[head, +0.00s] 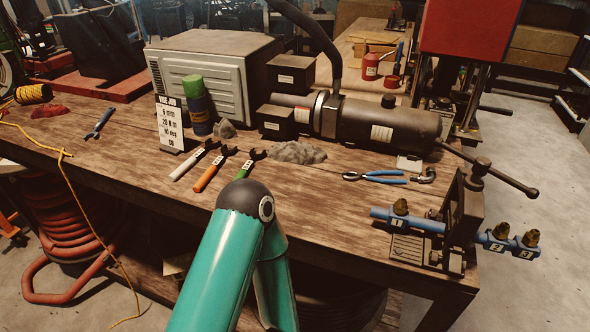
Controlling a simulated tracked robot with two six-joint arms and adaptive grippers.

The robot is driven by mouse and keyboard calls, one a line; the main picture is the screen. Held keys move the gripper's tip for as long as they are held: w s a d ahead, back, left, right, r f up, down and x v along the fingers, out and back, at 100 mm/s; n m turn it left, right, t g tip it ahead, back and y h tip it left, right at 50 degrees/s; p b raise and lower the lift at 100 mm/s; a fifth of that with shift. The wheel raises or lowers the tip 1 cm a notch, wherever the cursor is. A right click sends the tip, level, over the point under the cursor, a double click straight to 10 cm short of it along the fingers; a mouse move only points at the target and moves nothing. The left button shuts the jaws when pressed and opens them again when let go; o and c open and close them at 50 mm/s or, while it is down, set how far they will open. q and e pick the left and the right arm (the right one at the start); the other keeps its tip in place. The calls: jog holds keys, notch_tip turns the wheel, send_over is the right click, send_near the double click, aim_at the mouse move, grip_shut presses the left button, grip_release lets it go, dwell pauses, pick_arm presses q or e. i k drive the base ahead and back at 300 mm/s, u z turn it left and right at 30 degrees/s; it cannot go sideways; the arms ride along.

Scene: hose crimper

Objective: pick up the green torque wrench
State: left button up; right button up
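The green torque wrench (244,169) lies on the wooden workbench, rightmost of a row of three wrenches. Its dark open-jaw head points away to the upper right. Part of its green handle shows, and its near end is hidden behind the dark rounded joint of my teal arm, which rises from the bottom of the picture. An orange-handled wrench (208,177) and a white-handled wrench (190,165) lie to its left, roughly parallel. Neither of my grippers can be seen in the head view, and no gripper is seen touching the green wrench.
A sign (170,124) stands behind the wrenches. A grey rag-like heap (296,153) lies right of the green wrench. Blue-handled pliers (384,179) lie further right, near a vise (467,208) with blue pipe (430,225). A motor-like cylinder (390,126) sits behind.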

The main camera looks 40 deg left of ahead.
aim_at(248, 166)
jog(key=u, duration=0.9)
jog(key=i, duration=0.1)
jog(key=z, duration=1.8)
jog(key=k, duration=1.7)
jog(key=u, duration=0.7)
jog(key=i, duration=0.75)
jog(key=u, duration=0.25)
